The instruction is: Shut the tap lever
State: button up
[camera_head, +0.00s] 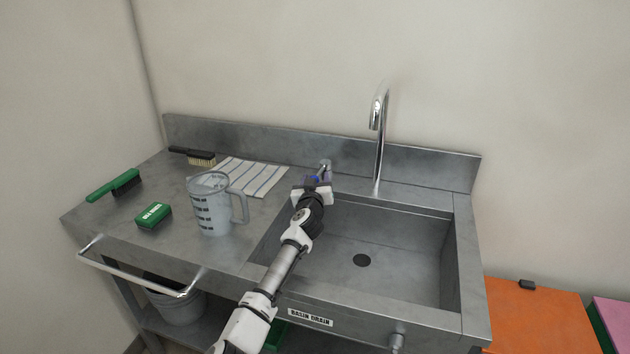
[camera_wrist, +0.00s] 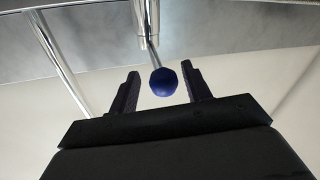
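The tap lever (camera_head: 321,171) is a short metal rod with a blue ball end, left of the tall chrome spout (camera_head: 378,140) at the back of the sink. In the wrist view the blue knob (camera_wrist: 163,82) hangs on its rod (camera_wrist: 151,55) between the two fingers. My gripper (camera_head: 316,182) is at the lever and mostly covers the knob in the head view. In the wrist view its black fingers (camera_wrist: 160,78) are apart, with a visible gap on each side of the knob. It holds nothing.
The steel basin (camera_head: 420,250) is empty, with a round drain (camera_head: 362,261). Left of it stand a measuring jug (camera_head: 210,208), a green box (camera_head: 154,215), a striped cloth (camera_head: 262,177), a green brush (camera_head: 115,184) and a black-handled brush (camera_head: 195,156). A backsplash (camera_head: 270,143) runs behind.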

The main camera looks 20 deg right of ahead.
jog(key=shift+a, duration=0.1)
jog(key=shift+s+a, duration=0.25)
jog(key=shift+s, duration=0.15)
jog(key=b+v, duration=0.2)
jog(key=v, duration=1.1)
jog(key=shift+d+b, duration=0.15)
jog(key=shift+b, duration=0.2)
